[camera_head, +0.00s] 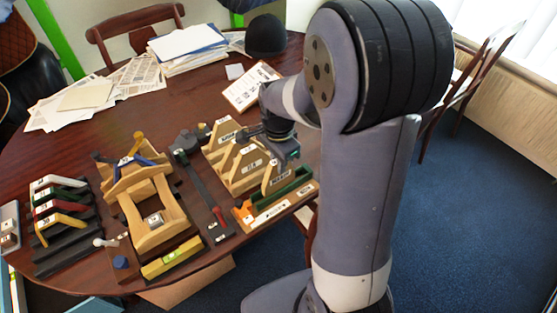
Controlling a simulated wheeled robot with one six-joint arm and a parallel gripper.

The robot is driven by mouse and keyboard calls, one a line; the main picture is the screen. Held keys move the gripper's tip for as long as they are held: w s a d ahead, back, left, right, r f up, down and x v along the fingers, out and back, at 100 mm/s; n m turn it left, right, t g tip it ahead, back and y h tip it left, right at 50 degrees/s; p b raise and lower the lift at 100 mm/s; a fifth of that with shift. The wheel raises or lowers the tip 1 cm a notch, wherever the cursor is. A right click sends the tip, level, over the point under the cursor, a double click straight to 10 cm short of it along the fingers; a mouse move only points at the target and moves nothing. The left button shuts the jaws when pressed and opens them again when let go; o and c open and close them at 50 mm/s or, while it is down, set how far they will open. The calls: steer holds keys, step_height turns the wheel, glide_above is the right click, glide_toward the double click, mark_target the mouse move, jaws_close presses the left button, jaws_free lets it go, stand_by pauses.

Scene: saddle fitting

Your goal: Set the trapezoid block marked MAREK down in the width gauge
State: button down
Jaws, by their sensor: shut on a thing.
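My gripper (284,158) is at the right side of the table, partly hidden by my own arm. It is shut on a pale wooden block (268,183) with a small dark-lettered label, which seems to be the MAREK block; the lettering is too small to read surely. The block is close to a row of similar wooden pieces, and I cannot tell whether it touches anything below. A long dark metal bar with a jaw-like head (204,185) lies left of these pieces and may be the width gauge; I cannot tell for sure.
Labelled wooden pieces (220,131) stand behind the block. A green channel (292,189) and a labelled wooden strip (272,213) lie in front. A wooden frame (128,205) and coloured arches (60,221) stand left. Papers (187,41) and a black hat (266,35) lie at the back.

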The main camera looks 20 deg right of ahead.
steer(key=shift+f+b, duration=0.95)
steer(key=shift+f, duration=0.35)
stand_by(1.3)
stand_by(0.7)
steer(key=c, duration=0.9)
jaws_free()
steer(key=shift+r+p, duration=2.15)
steer(key=shift+r, duration=0.4)
steer(key=shift+r+p, duration=1.25)
steer(key=shift+r, duration=0.25)
